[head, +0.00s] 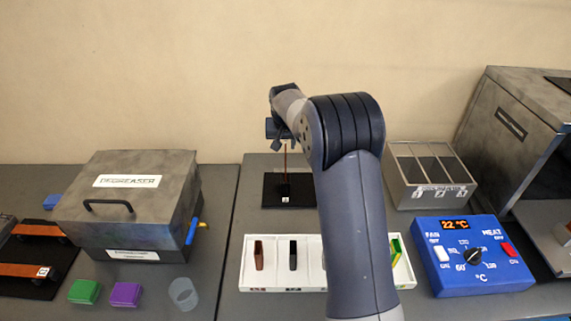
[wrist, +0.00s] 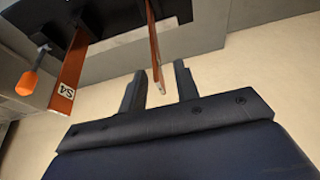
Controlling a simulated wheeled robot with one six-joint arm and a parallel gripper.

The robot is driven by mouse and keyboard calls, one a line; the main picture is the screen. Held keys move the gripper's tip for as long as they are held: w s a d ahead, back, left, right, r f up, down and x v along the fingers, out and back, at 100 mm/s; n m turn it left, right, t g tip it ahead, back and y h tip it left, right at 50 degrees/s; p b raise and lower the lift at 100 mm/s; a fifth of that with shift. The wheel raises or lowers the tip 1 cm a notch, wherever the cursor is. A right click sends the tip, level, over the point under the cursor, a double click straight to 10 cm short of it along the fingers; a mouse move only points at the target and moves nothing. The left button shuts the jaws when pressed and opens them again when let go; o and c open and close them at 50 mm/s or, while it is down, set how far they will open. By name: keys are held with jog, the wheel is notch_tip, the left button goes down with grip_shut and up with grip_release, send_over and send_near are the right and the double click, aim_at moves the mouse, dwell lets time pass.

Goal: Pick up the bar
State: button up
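A thin copper-brown bar (head: 285,160) stands upright on a small black base (head: 274,190) in the head view. My gripper (head: 281,131) is at the top of this bar. In the wrist view a copper bar (wrist: 154,45) reaches down between the two fingers of my gripper (wrist: 160,72). The fingers are apart, with a visible gap on each side of the bar's end. My gripper looks open and holds nothing. My arm hides part of the bench in the head view.
A degreaser box (head: 150,210) stands at left, beside copper bars (head: 30,270) on black trays. A white tray (head: 250,287) with sorted pieces lies in front. A grey divided bin (head: 403,195) and a blue heater control box (head: 440,280) stand at right.

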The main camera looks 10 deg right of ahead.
grip_shut()
jog(key=shift+r, duration=0.15)
dwell(0.5)
notch_tip(320, 180, up, 10)
jog(key=shift+f+b, duration=0.1)
jog(key=shift+b, duration=0.65)
jog(key=shift+a, duration=0.1)
